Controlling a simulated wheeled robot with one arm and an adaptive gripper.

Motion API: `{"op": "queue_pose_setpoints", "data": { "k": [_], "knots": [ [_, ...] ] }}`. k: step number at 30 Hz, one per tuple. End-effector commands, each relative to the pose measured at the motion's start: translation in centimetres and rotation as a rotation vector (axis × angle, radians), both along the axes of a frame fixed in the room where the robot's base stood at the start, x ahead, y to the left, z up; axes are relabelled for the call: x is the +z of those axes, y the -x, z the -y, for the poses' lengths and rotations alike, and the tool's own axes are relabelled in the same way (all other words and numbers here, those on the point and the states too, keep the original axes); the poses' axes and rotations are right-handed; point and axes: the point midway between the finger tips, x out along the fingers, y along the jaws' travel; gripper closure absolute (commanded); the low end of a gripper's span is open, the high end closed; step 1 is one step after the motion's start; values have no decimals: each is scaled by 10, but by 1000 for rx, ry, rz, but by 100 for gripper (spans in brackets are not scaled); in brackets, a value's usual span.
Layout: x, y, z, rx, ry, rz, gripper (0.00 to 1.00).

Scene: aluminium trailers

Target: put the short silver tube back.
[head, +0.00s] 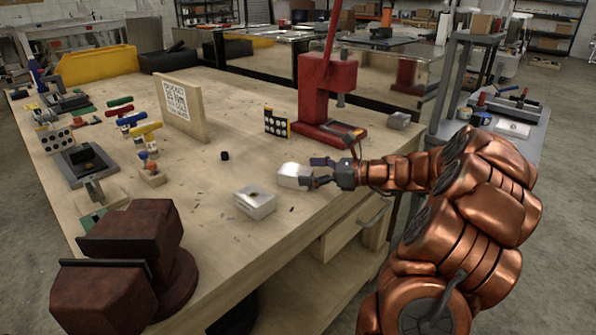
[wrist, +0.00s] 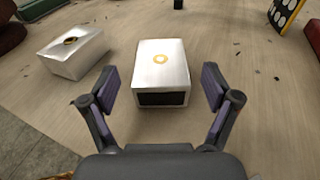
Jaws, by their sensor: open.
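A short silver box-section tube (head: 293,177) lies on the wooden workbench near its front right edge. In the wrist view the tube (wrist: 161,68) shows a small gold ring mark on top and a dark open end facing me. My gripper (head: 319,172) is open, with its fingers (wrist: 160,92) spread either side of the tube's near end. Gaps show between both fingers and the tube. A second silver block (head: 256,201) lies to its left with a dark round mark on top; it also shows in the wrist view (wrist: 74,53). Where the tube belongs is not clear.
A red press (head: 326,95) stands behind my gripper, with a dotted plate (head: 276,123) beside it. A panel with a printed code (head: 181,110) stands mid-bench. A dark red vise (head: 125,262) is at front left. Tools crowd the left side. Bench around the tube is mostly clear.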

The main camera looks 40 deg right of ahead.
Motion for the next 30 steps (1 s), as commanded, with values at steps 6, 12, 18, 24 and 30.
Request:
{"op": "queue_pose_setpoints", "data": {
  "k": [6, 12, 18, 24, 30],
  "knots": [
    [8, 34, 26, -6, 0, 1, 12],
    [12, 55, 40, -2, 0, 2, 12],
    [13, 62, 45, -1, 0, 0, 12],
    [13, 63, 45, -1, 0, 0, 12],
    [13, 62, 45, -1, 0, 0, 12]
  ]
}}
